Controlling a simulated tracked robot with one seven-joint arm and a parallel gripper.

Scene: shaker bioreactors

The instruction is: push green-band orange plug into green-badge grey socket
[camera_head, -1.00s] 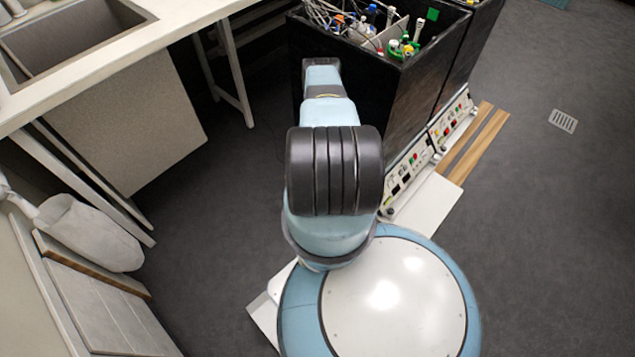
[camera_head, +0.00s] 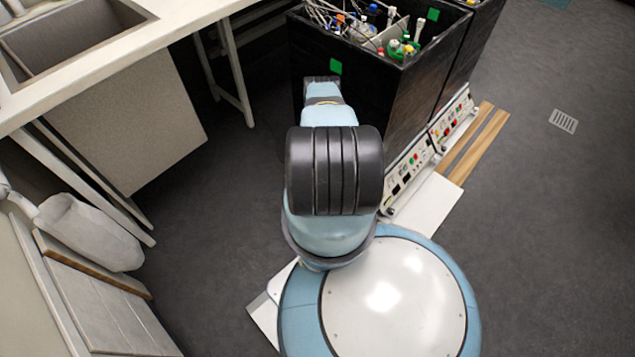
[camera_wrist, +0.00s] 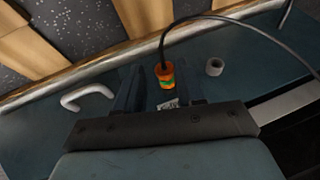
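The orange plug (camera_wrist: 166,75) with a green band shows in the wrist view, a black cable running from its top. My gripper (camera_wrist: 160,80) has its two dark fingers apart, one on each side of the plug, with a visible gap at the left finger. I cannot tell how deep the plug lies between them. A small grey ring-like piece (camera_wrist: 214,67) lies right of the plug; no green badge shows on it, so I cannot tell if it is the socket. In the head view my gripper is hidden or too small to make out, and the plug is not seen.
A pale hook-shaped handle (camera_wrist: 87,97) is at left in the wrist view. In the head view, a black bioreactor box (camera_head: 385,110) with green squares (camera_head: 336,66) stands before my arm. Control panels (camera_head: 408,180) are at its right side. A sink bench (camera_head: 110,80) stands left.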

